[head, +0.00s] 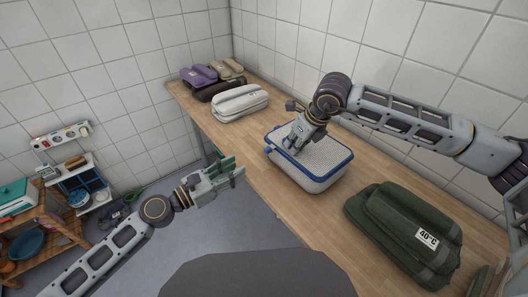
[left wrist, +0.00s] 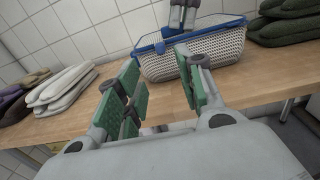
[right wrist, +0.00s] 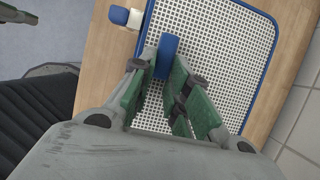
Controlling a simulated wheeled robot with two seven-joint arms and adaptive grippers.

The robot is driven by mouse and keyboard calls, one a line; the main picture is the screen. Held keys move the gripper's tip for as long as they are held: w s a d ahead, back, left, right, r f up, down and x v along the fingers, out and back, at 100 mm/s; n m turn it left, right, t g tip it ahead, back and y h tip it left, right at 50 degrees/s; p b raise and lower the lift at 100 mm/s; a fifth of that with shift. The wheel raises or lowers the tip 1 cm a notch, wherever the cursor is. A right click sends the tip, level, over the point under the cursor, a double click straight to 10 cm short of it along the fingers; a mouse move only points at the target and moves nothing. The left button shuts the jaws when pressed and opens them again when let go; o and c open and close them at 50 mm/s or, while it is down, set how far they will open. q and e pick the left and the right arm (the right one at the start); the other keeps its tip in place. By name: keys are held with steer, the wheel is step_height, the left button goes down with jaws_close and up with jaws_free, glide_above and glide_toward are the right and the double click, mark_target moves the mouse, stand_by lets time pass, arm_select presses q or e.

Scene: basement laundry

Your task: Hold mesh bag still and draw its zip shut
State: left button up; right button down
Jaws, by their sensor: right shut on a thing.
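The mesh bag (head: 330,160), white mesh with a blue rim, lies on the wooden counter; it also shows in the left wrist view (left wrist: 205,52). My right gripper (head: 294,140) is over its left part, pointing down. In the right wrist view a blue pull (right wrist: 167,50) sits between its fingers (right wrist: 160,85), which are shut on it. A small blue and white tab (right wrist: 126,17) sticks out from the bag's rim. The zip's teeth cannot be made out. My left gripper (head: 232,173) is open and empty in front of the counter edge, apart from the bag.
A folded green pile (head: 405,230) lies on the counter to the right of the bag. A cream folded pile (head: 240,101) and purple and dark ones (head: 200,74) lie farther back. The tiled wall bounds the counter. A shelf (head: 75,165) stands at the left.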

mark_target(265, 151)
arm_select(q)
steer(key=shift+w+d, duration=0.15)
steer(key=shift+x, duration=5.75)
steer(key=shift+c, duration=0.4)
jaws_close()
